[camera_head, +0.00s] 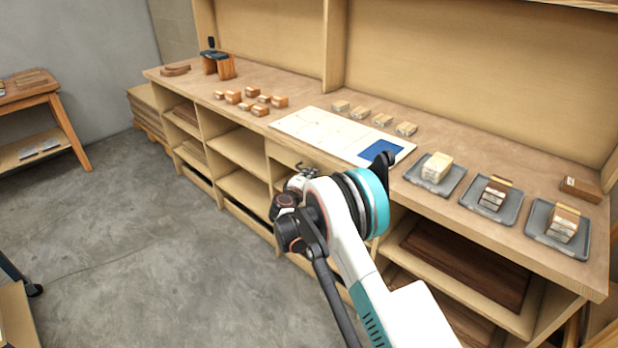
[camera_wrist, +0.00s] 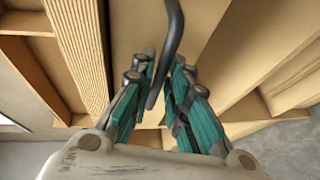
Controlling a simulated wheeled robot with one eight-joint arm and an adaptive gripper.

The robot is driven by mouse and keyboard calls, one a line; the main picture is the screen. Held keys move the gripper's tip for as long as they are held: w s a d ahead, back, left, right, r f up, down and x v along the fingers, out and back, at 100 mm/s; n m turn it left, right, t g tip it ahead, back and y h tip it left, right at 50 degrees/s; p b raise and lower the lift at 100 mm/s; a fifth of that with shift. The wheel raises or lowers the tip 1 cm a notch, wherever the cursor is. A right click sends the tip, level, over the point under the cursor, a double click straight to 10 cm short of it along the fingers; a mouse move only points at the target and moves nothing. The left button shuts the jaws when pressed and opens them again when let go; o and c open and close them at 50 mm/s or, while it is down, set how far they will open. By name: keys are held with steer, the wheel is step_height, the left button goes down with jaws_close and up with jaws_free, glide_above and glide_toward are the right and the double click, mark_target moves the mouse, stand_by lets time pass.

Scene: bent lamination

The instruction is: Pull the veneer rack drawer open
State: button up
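In the wrist view, a dark curved bar handle (camera_wrist: 172,35) runs down in front of a pale wooden drawer front (camera_wrist: 133,30). My gripper (camera_wrist: 164,62) has its two teal-and-grey fingers on either side of the handle, with a gap between them. I cannot tell whether either finger touches the bar. In the head view, my gripper (camera_head: 299,181) is at the bench front, just below the worktop. The drawer front (camera_head: 284,156) shows there as a pale panel, partly hidden by my arm. It looks flush with the bench front.
The worktop (camera_head: 300,92) holds wooden blocks, a white board (camera_head: 320,130) with a blue square and grey trays (camera_head: 436,190) with block stacks. Open shelves (camera_head: 238,150) lie beneath. The grey floor (camera_head: 130,230) left of my arm is clear.

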steer(key=shift+s+a, duration=0.1)
steer(key=shift+s, duration=0.05)
jaws_close()
steer(key=s+a, duration=1.4)
steer(key=s, duration=0.4)
steer(key=shift+s+a, duration=0.2)
steer(key=shift+s, duration=0.05)
steer(key=o, duration=0.6)
jaws_free()
steer(key=shift+o, duration=0.2)
steer(key=v, duration=1.2)
steer(key=shift+f, duration=0.1)
